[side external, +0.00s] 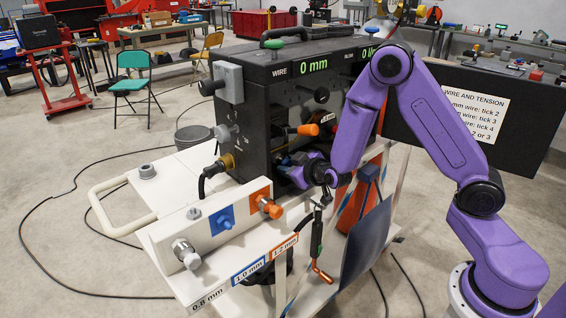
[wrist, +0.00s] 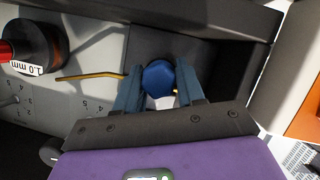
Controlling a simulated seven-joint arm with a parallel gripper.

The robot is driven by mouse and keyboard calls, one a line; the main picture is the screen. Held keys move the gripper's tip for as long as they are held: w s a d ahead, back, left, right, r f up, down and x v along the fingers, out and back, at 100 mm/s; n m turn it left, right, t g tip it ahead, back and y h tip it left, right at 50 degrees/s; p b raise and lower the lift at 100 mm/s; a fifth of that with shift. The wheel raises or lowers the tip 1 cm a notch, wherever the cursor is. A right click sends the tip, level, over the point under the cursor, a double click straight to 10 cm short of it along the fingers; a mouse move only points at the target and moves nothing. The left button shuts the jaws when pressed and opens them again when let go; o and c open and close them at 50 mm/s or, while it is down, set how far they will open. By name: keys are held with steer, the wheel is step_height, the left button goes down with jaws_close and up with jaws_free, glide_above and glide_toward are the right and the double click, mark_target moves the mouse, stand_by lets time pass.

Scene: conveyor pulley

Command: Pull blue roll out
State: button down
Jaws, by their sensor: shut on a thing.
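In the wrist view a round blue roll (wrist: 158,75) sits between the two blue-grey fingers of my gripper (wrist: 160,82), which are shut on it. A little white shows just below the roll. In the side view my gripper (side external: 292,166) reaches into the open front of the black wire feeder (side external: 255,115). The roll is hidden there by the gripper and the housing. I cannot tell whether the roll is still on its seat.
A yellow wire (wrist: 90,76) ends close to the left finger. A black knob marked 1.0 mm (wrist: 32,48) is to the left. An orange-handled lever (side external: 308,129) is above my gripper. A white block (side external: 205,230) with silver, blue and orange fittings stands in front.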

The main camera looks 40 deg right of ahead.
steer(key=shift+s, duration=2.6)
